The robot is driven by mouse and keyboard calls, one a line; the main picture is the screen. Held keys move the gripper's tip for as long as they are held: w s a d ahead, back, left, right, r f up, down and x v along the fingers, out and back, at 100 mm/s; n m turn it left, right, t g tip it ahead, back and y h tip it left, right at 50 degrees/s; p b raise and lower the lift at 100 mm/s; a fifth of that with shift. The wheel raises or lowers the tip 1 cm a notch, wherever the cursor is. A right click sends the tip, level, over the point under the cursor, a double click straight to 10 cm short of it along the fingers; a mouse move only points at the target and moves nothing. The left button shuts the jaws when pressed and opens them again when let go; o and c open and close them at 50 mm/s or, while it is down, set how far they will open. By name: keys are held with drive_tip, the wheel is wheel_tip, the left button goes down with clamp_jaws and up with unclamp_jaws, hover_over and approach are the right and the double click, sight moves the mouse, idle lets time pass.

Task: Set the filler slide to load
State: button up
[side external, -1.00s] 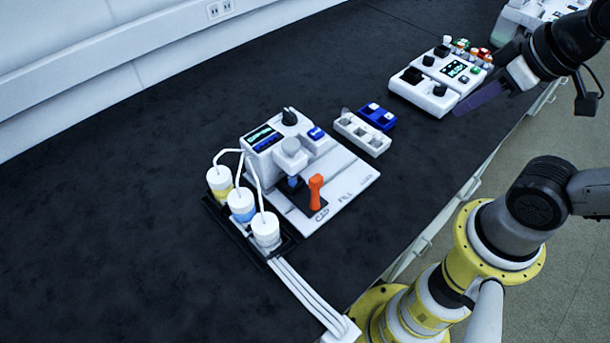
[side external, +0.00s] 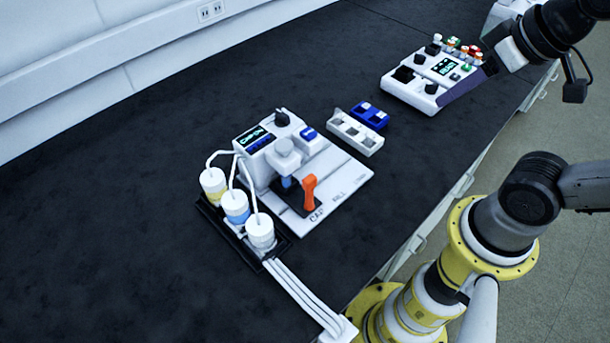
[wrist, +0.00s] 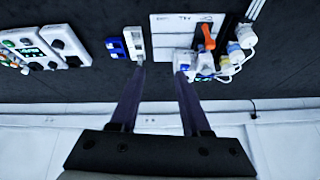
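The filler station (side external: 335,172) is a white plate with a raised block and a small screen. An orange lever (side external: 310,190), which looks like the slide handle, stands upright in a dark slot near the CAP mark. FILL and a fainter third mark follow along the plate to the right. The lever also shows in the wrist view (wrist: 208,38), beyond the fingers. My gripper (wrist: 161,72) is open and empty, its two purple fingers apart. In the side view my gripper (side external: 450,97) is at the upper right, in front of the second white device, well away from the lever.
Three capped bottles (side external: 236,207) with white tubes stand in a black rack left of the station. White (side external: 355,133) and blue (side external: 370,115) racks sit behind it. A second white device (side external: 415,92) carries several coloured vials. The dark bench (side external: 100,230) is clear at left.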

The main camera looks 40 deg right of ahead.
drive_tip(key=shift+o, duration=1.2)
drive_tip(key=w+a+r+g, duration=0.1)
drive_tip(key=w+a+r, duration=0.1)
drive_tip(key=w, duration=0.3)
drive_tip(key=shift+w+m, duration=0.35)
drive_tip(key=shift+m, duration=0.05)
drive_tip(key=n+g, duration=0.2)
drive_tip(key=g, duration=0.3)
hover_over(310, 178)
wheel_tip(310, 178, down, 11)
wheel_tip(310, 178, down, 13)
drive_tip(key=shift+f, duration=0.2)
drive_tip(key=shift+c, duration=0.3)
clamp_jaws()
drive_tip(key=shift+r, duration=0.1)
